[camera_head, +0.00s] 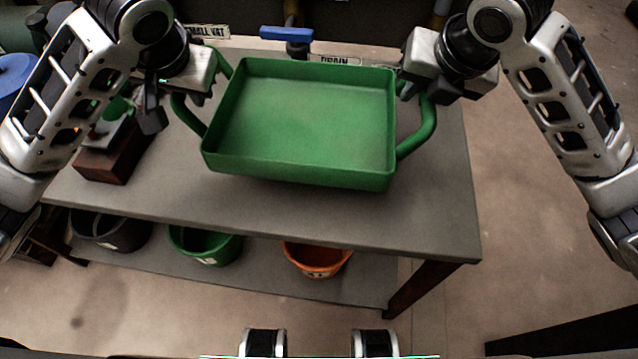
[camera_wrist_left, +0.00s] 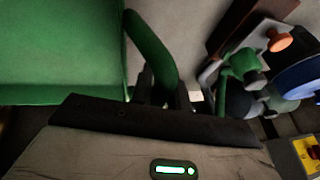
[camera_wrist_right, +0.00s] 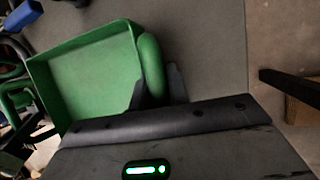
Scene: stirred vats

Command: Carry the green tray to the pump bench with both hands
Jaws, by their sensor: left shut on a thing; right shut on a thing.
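The green tray (camera_head: 303,120) is empty and roughly level over the grey bench top; I cannot tell whether it touches it. It has a looped handle at each side. My left gripper (camera_head: 182,95) is shut on the left handle (camera_head: 190,113); the left wrist view shows the handle (camera_wrist_left: 150,50) between the fingers. My right gripper (camera_head: 412,88) is shut on the right handle (camera_head: 424,128), which also shows in the right wrist view (camera_wrist_right: 151,65). The grey bench (camera_head: 440,190) lies below the tray; whether it is the pump bench I cannot tell.
A brown block with a green-topped device (camera_head: 112,150) stands at the bench's left. A blue-handled valve (camera_head: 287,34) and a "DRAIN" label (camera_head: 335,60) are behind the tray. Dark, green (camera_head: 205,244) and orange (camera_head: 316,258) buckets sit on the lower shelf. Floor is open at right.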

